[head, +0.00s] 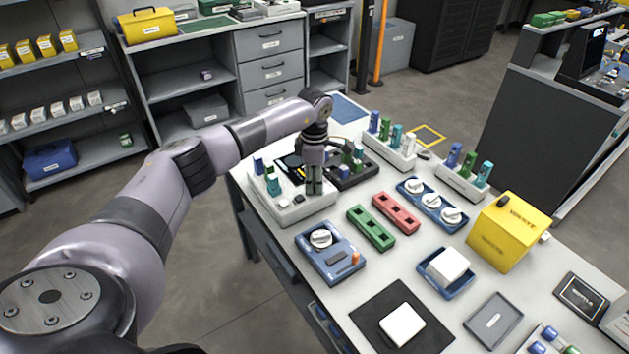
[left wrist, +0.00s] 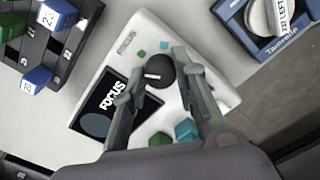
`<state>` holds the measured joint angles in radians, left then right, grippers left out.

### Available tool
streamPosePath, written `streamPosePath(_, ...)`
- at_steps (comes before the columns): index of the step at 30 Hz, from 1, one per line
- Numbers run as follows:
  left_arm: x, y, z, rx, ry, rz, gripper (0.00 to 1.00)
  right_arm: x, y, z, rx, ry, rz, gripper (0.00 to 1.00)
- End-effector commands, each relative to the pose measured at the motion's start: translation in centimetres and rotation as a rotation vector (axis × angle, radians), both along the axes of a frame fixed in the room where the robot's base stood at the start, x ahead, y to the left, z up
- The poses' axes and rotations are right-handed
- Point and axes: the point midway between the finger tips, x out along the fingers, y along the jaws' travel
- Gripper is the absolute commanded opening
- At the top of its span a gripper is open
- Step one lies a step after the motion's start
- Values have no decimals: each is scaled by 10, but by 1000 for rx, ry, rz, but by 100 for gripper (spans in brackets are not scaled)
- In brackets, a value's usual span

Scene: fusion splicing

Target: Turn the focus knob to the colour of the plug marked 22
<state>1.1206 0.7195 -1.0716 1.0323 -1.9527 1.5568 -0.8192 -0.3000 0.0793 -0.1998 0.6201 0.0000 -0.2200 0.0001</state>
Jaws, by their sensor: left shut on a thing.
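The focus unit is a white base (head: 300,212) with a black panel lettered FOCUS. The black focus knob (left wrist: 160,72) has a white pointer line that points left in the left wrist view. Small green (left wrist: 141,55) and teal (left wrist: 164,44) marks lie beside it. My left gripper (head: 315,188) comes down over the unit and is shut on the knob, one finger on each side. A blue plug (left wrist: 57,14) on the dark board carries a number that looks like 22, hard to read. Another blue plug (left wrist: 37,79) stands nearby. My right gripper is not in view.
Teal and green blocks (left wrist: 187,130) stand on the unit close to my fingers. The dark plug board (head: 352,172) is right beside the unit. A blue box with a white dial (head: 321,238), green and red trays (head: 371,228), and a yellow box (head: 508,232) fill the table nearby.

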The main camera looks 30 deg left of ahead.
Motion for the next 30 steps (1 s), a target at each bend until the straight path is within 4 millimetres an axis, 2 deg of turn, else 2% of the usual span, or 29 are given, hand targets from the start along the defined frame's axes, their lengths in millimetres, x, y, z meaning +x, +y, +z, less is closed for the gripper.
streamPosePath(15, 0, 0, 1, 1, -1, 404, 0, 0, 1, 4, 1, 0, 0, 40)
streamPosePath(30, 0, 0, 1, 1, -1, 527, 0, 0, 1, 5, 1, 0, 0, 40)
